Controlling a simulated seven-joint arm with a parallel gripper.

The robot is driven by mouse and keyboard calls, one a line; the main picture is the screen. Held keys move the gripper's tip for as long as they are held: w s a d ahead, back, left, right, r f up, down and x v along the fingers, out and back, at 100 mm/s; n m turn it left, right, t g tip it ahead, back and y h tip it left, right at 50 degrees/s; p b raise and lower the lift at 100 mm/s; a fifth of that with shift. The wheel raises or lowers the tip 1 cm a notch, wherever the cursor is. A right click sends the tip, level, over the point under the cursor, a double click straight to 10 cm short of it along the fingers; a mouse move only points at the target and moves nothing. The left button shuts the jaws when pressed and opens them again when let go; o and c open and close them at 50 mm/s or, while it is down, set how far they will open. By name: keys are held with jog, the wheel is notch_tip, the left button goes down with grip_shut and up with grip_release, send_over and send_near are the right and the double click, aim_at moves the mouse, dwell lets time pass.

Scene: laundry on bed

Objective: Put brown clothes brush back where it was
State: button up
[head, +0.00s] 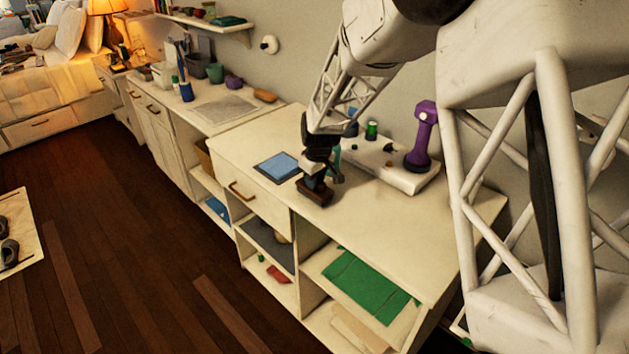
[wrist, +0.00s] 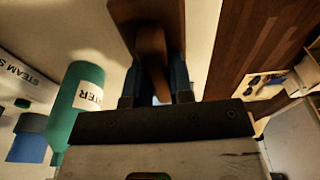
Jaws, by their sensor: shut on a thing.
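The brown clothes brush (head: 315,193) is at the front edge of the near cabinet top (head: 245,148), under my gripper (head: 315,179). I cannot tell whether it touches the surface or hangs just above it. In the wrist view the brush (wrist: 150,22) shows as a wide brown block with a handle running between the fingers. My gripper (wrist: 156,84) is shut on that handle. The brush's underside is hidden.
A blue pad (head: 278,166) lies left of the brush. A teal bottle (wrist: 82,108) and a blue item (wrist: 28,140) stand close beside my gripper. A white board (head: 405,178) with a purple steamer-like object (head: 422,135) is behind right. The front right top is clear.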

jog(key=shift+f, duration=0.35)
jog(key=o, duration=0.8)
jog(key=shift+o, duration=0.2)
notch_tip(320, 180, up, 12)
jog(key=s+d, duration=0.1)
jog(key=shift+r, duration=0.15)
dwell(0.9)
